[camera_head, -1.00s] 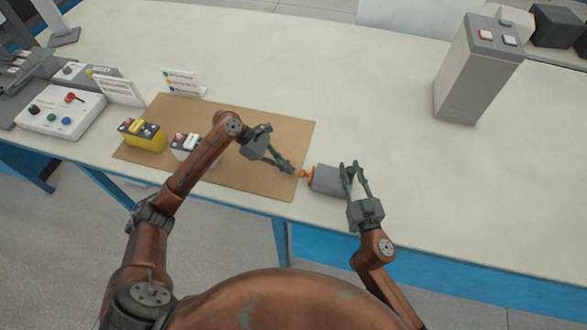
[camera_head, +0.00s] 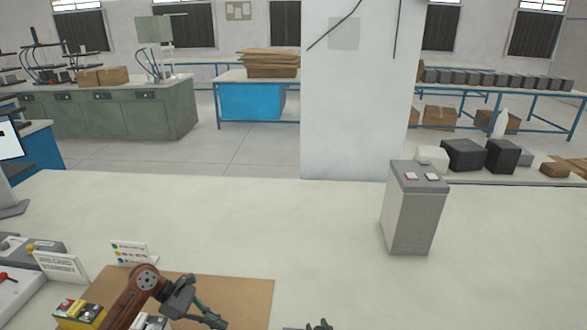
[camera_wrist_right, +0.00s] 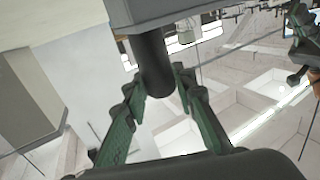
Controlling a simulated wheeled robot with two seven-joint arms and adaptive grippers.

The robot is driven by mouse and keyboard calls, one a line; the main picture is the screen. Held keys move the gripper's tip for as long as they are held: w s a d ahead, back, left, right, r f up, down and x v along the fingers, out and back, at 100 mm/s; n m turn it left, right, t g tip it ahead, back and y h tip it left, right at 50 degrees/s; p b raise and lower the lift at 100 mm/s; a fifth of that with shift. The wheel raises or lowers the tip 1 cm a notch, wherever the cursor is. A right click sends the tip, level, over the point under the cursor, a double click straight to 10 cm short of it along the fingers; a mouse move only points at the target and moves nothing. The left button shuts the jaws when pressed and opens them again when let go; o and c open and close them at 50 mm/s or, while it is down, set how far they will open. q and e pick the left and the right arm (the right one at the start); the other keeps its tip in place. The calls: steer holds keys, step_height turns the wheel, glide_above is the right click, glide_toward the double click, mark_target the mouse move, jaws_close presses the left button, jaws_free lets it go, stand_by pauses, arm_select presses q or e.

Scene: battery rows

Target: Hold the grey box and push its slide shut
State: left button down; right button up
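The grey box (camera_wrist_right: 180,12) shows only in the right wrist view, cut off by the top edge. Its dark round handle (camera_wrist_right: 152,65) hangs between the fingers of my right gripper (camera_wrist_right: 155,85), which look shut on it from both sides. In the head view only a sliver of my right gripper (camera_head: 320,325) shows at the bottom edge. My left gripper (camera_head: 217,321) is at the bottom of the head view, over the brown mat, its fingers together and nothing seen between them. The slide of the box is out of view.
A tall grey unit (camera_head: 413,218) with two switches stands on the pale table (camera_head: 300,235) at the right. A yellow battery (camera_head: 78,313) sits on the brown mat (camera_head: 245,292). Small sign cards (camera_head: 134,252) stand behind. The table's middle is clear.

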steer(key=o, duration=0.4)
steer(key=v, duration=1.2)
steer(key=shift+d, duration=0.15)
